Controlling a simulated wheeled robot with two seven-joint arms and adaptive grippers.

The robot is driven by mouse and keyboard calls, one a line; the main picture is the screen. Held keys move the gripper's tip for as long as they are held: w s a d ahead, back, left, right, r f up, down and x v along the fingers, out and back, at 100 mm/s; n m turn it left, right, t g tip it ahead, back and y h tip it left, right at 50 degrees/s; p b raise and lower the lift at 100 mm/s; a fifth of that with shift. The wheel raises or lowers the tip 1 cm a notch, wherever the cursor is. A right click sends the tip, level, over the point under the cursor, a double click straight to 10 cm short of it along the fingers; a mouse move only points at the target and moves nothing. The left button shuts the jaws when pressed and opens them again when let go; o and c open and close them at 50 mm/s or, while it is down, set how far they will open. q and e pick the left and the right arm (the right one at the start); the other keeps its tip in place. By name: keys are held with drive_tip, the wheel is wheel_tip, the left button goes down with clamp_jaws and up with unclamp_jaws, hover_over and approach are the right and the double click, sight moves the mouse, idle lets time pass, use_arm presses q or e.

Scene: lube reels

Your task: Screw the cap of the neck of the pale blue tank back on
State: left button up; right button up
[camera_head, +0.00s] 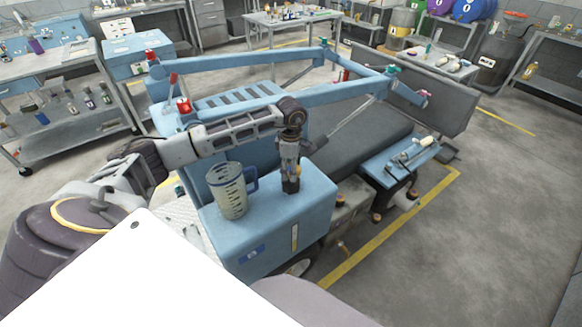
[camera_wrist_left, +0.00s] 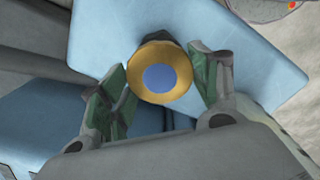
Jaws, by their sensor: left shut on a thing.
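The pale blue tank (camera_head: 265,228) is a box-shaped block in the middle of the head view. My left gripper (camera_head: 291,180) points down over its top, at the dark neck (camera_head: 291,187). In the left wrist view my left gripper (camera_wrist_left: 160,85) is shut on the cap (camera_wrist_left: 160,76), a round gold rim with a blue centre, between its green-padded fingers. The dark neck (camera_wrist_left: 172,42) shows partly behind the cap. The cap covers most of the neck, so I cannot tell whether it is seated. My right gripper is in neither view.
A clear measuring jug (camera_head: 229,190) with a blue handle stands on the tank, left of my gripper. A blue tool tray (camera_head: 402,157) is to the right.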

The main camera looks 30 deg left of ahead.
use_arm(q)
drive_tip(key=shift+f, duration=0.2)
drive_tip(key=shift+b, duration=0.45)
idle(1.4)
drive_tip(key=shift+f+b, duration=0.5)
drive_tip(key=shift+f, duration=0.05)
idle(1.2)
idle(0.4)
drive_tip(key=shift+m+b, duration=0.35)
drive_tip(key=shift+m, duration=0.15)
drive_tip(key=shift+m+b, duration=1.05)
drive_tip(key=shift+m, duration=0.95)
